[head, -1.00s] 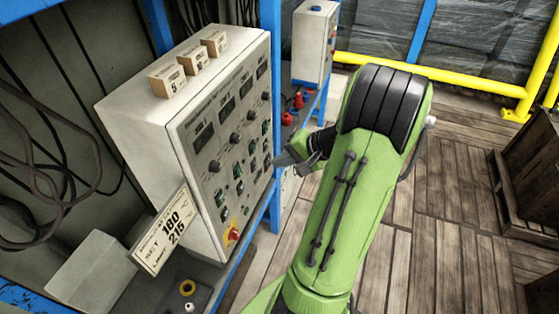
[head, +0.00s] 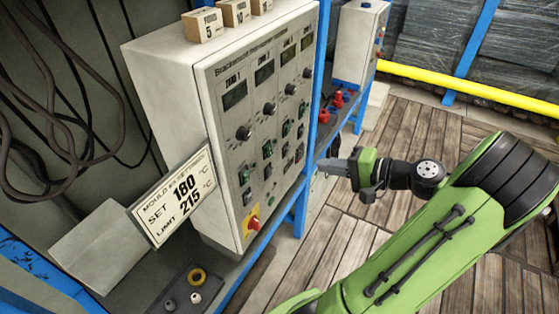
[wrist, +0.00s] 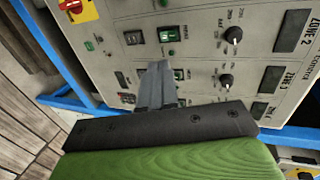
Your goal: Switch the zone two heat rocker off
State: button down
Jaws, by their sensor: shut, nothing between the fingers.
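The grey control panel (head: 225,160) stands left of centre in the head view, with columns of displays, knobs and rockers. In the wrist view the zone two display (wrist: 292,30) and knob (wrist: 233,35) share a row with a green rocker (wrist: 167,35) and a dark rocker (wrist: 133,38). Their small labels are too blurred to tell which is heat. My gripper (head: 335,167) is shut and empty, right of the panel face and apart from it in the head view. In the wrist view its fingertips (wrist: 160,68) overlap the zone three row, hiding part of it.
A red and yellow switch (head: 251,222) sits low on the panel. A set and limit card (head: 175,195) leans at its left side. A blue frame post (head: 322,60) and second cabinet (head: 355,45) stand behind. Wooden floor on the right is open.

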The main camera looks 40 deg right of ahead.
jog(key=b, duration=0.3)
send_near(264, 158)
jog(key=x, duration=0.5)
jog(key=shift+w+d, duration=0.1)
jog(key=shift+w, duration=0.05)
jog(key=shift+w+f+b, duration=0.15)
jog(key=shift+f+b, duration=0.1)
jog(key=shift+b, duration=0.25)
jog(key=shift+r, duration=0.1)
